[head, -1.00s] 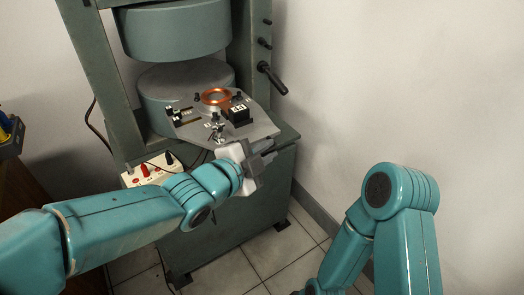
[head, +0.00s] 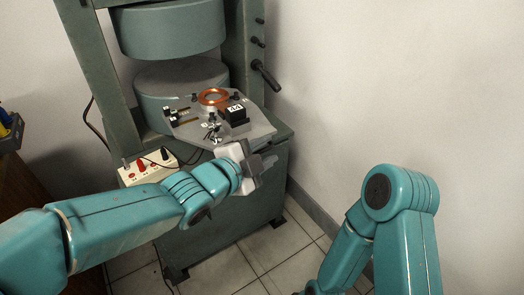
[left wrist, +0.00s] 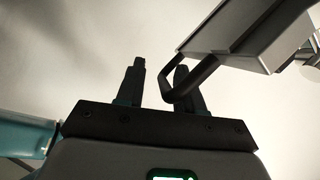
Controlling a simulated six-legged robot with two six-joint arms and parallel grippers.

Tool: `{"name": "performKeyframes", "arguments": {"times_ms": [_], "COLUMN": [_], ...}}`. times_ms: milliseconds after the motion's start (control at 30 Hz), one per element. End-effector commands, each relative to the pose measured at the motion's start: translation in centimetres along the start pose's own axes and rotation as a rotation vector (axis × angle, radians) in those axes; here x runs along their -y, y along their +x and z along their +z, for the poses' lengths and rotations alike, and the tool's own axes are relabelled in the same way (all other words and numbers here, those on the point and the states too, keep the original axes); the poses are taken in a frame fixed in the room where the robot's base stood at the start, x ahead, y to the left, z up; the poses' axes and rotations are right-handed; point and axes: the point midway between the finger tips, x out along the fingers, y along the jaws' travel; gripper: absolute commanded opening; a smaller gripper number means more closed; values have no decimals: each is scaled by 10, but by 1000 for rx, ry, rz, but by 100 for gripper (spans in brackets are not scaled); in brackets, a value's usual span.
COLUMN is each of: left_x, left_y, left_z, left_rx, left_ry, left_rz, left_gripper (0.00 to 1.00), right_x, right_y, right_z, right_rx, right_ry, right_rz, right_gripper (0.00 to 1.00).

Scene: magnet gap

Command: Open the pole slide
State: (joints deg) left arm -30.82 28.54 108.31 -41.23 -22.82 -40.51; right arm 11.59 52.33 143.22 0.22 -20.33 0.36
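The pole slide is a grey plate (head: 258,131) sticking out from between the two round green magnet poles, the upper (head: 172,30) and the lower (head: 155,98). It carries a copper ring (head: 213,96) and a black block (head: 236,115). My left gripper (head: 271,154) is at the plate's front right edge. In the left wrist view its two fingers (left wrist: 160,85) are apart. A dark bent handle (left wrist: 178,92) under the plate's edge reaches between them, overlapping the right finger; I cannot tell whether they touch. My right gripper is out of view.
A black crank handle (head: 265,75) sticks out from the magnet frame, close to the white wall at right. Tiled floor (head: 225,270) is clear in front.

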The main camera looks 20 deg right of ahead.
Motion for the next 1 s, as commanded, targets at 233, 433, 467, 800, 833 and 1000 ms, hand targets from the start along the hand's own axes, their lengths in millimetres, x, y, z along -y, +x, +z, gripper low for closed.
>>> {"name": "performKeyframes", "arguments": {"times_ms": [233, 433, 467, 800, 833, 1000], "left_x": [0, 2, 3, 4, 4, 3], "left_y": [-1, -15, -20, -109, -116, -148], "left_z": [0, -1, -1, -2, -2, -1], "left_rx": [2, 3, 4, 6, 5, 5], "left_ry": [-4, -5, -5, -6, -5, -6], "left_rz": [-4, -6, -6, -6, -7, -6], "left_gripper": [36, 36, 36, 36, 36, 36], "right_x": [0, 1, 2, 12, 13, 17], "right_y": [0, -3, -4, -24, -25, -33], "right_z": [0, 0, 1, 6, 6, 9], "right_rx": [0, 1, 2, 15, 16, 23], "right_ry": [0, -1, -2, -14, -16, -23], "right_rz": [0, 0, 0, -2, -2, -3], "right_gripper": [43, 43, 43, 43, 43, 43]}}
